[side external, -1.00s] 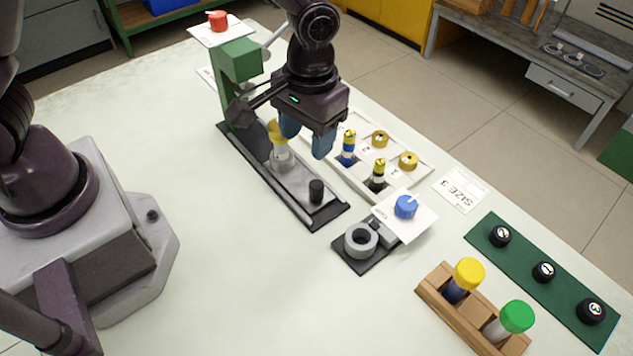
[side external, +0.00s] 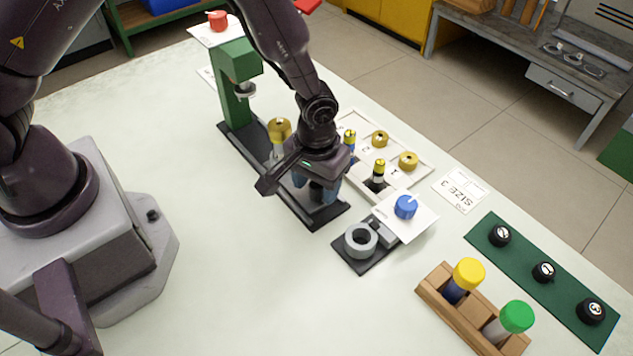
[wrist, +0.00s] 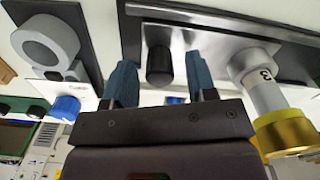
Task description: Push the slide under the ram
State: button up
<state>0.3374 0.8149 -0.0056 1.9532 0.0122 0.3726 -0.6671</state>
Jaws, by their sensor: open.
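The slide is a grey plate, seen in the wrist view (wrist: 218,42), on a dark track (side external: 335,217). It carries an upright black knob (wrist: 159,66) at its near end. A pale rod (wrist: 266,94) marked 3, with a gold collar (side external: 279,127), stands on the slide. The green press (side external: 236,72) rises at the track's far end, its silver ram (side external: 244,91) above the track. The rod stands short of the ram, on the knob's side. My gripper (side external: 316,189) is open and low over the slide, its blue fingers on either side of the knob. Contact cannot be told.
A white tray (side external: 407,185) with gold rings and banded rods lies just right of the track. A grey ring fixture (side external: 361,240) and blue dial (side external: 405,207) stand near the track's near end. A wooden rack (side external: 445,300) is farther right. The table left of the track is clear.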

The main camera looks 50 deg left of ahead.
aim_at(278, 147)
jog(key=shift+f, duration=0.25)
grip_shut()
jog(key=a, duration=1.1)
jog(key=shift+a, duration=0.35)
grip_release()
jog(key=shift+d, duration=0.1)
